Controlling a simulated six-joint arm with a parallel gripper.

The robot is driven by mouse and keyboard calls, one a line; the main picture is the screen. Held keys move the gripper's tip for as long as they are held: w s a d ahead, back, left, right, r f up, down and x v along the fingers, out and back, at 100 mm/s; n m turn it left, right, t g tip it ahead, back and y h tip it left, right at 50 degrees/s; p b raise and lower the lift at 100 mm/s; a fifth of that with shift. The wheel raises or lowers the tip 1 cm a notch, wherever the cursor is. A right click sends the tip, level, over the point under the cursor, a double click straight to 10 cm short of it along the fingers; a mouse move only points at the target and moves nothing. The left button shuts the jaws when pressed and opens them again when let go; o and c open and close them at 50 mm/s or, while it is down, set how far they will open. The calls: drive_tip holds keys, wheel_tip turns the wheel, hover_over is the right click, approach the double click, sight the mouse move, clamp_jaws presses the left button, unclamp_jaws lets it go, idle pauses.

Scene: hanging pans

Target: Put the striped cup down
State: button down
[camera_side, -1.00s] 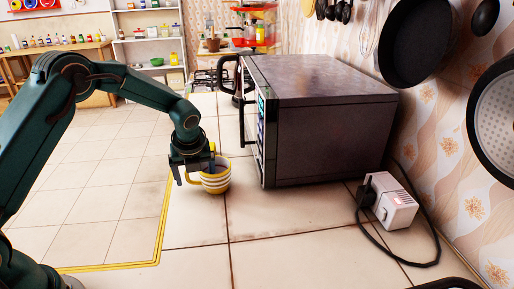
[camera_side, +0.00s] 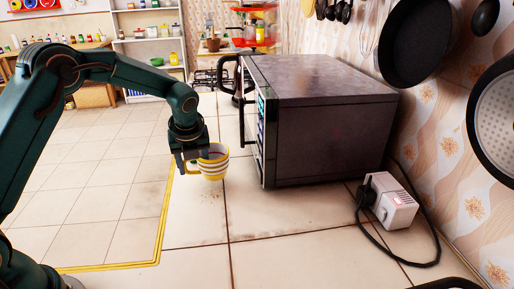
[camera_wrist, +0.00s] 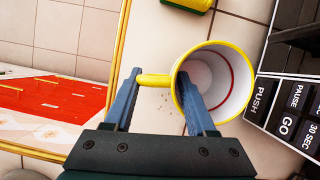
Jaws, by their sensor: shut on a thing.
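The striped cup (camera_side: 214,164), yellow and white with a yellow rim and handle, is held upright a little above the tiled counter (camera_side: 195,228). A faint shadow lies under it in the side view. My gripper (camera_side: 192,162) is shut on the cup at its handle side. In the wrist view the cup (camera_wrist: 235,75) shows its white inside with a red ring. One finger of my gripper (camera_wrist: 159,76) reaches inside the rim, and the other is outside by the handle. The cup's base is hidden in the wrist view.
A dark microwave (camera_side: 320,120) stands close to the right of the cup; its buttons (camera_wrist: 290,110) show near the cup's rim. A white box with a black cable (camera_side: 390,200) lies farther right. Pans (camera_side: 415,40) hang on the wall. The front counter tiles are clear.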

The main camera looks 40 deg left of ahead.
drive_tip(key=s+a+r, duration=0.7)
drive_tip(key=a+r, duration=0.1)
drive_tip(key=s+d+r+n+g, duration=0.1)
drive_tip(key=d+n+g, duration=0.1)
drive_tip(key=d+n, duration=0.5)
drive_tip(key=s+d+r+n+g+h, duration=0.1)
drive_tip(key=s+d+n+g, duration=0.1)
drive_tip(key=d+n, duration=0.45)
drive_tip(key=s+d+r+n+g, duration=0.1)
drive_tip(key=d+n+g, duration=0.2)
drive_tip(key=d+n, duration=0.4)
drive_tip(key=w+d+f+m+t+h, duration=0.1)
drive_tip(key=w+d+f+m+t, duration=0.3)
drive_tip(key=m, duration=0.6)
drive_tip(key=w+d+m+t+h, duration=0.1)
drive_tip(key=w+d+m+t, duration=0.1)
drive_tip(key=w+m, duration=0.65)
drive_tip(key=w+d+f+m+t+h, duration=0.1)
drive_tip(key=w+d+f+m+t, duration=0.15)
drive_tip(key=m, duration=1.05)
drive_tip(key=f, duration=0.5)
drive_tip(key=d+f, duration=0.1)
drive_tip(key=f, duration=0.1)
drive_tip(key=shift+f, duration=0.2)
